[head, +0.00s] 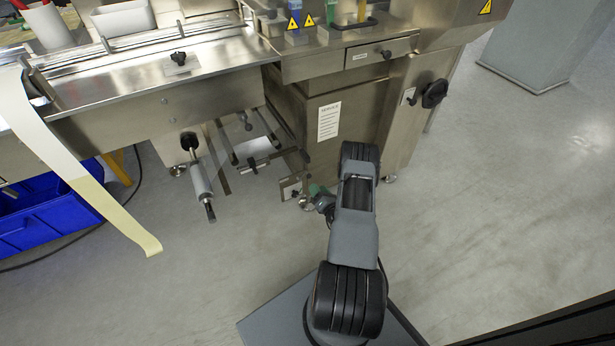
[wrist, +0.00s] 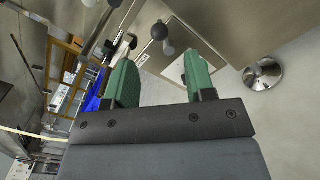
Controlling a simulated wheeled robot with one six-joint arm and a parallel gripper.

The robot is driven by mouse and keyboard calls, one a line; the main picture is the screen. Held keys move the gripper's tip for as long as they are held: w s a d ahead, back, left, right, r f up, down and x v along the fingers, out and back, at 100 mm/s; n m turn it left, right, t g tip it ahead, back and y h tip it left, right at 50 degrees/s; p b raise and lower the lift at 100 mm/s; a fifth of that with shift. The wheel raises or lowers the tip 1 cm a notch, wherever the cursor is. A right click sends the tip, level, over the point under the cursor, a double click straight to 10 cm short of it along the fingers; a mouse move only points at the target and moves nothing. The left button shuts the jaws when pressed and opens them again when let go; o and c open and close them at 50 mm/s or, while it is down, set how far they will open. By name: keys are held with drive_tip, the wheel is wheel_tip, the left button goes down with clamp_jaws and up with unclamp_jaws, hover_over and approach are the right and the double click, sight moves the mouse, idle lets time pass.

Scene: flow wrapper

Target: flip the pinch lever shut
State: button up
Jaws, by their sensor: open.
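A thin lever with a round grey ball knob (head: 246,123) stands under the machine, left of the service door, and looks like the pinch lever. In the wrist view a grey ball knob (wrist: 159,31) shows just beyond the gap between the fingers; it seems to be the same one. My gripper (head: 318,195) is low by the bottom of the machine's cabinet, to the right of and below the lever, partly hidden by my arm. In the wrist view my gripper (wrist: 160,62) has its two green fingers wide apart, with nothing held between them.
A roller with a black knob (head: 196,165) juts out left of the lever. A bracket with a dark clamp knob (head: 253,165) sits below it. The cabinet (head: 325,140) stands behind my arm. A film strip (head: 75,170) hangs over a blue crate (head: 45,220). The floor in front is clear.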

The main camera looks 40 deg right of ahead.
sight(307, 173)
drive_tip(key=w, duration=0.3)
drive_tip(key=w+d+b, duration=0.1)
drive_tip(key=w, duration=0.2)
drive_tip(key=w+b, duration=0.1)
drive_tip(key=w, duration=0.2)
drive_tip(key=shift+w+d, duration=0.15)
drive_tip(key=shift+w, duration=0.1)
drive_tip(key=c, duration=0.9)
drive_tip(key=shift+w+a+f+n+b, duration=0.15)
drive_tip(key=shift+a+n+b, duration=0.7)
drive_tip(key=shift+n, duration=1.6)
drive_tip(key=shift+w+a+n+b, duration=0.1)
drive_tip(key=shift+a+n+b, duration=0.35)
drive_tip(key=shift+a+n, duration=1.45)
drive_tip(key=shift+w+a+f+n+b, duration=0.15)
drive_tip(key=shift+a+n+b, duration=0.4)
drive_tip(key=shift+n, duration=2.5)
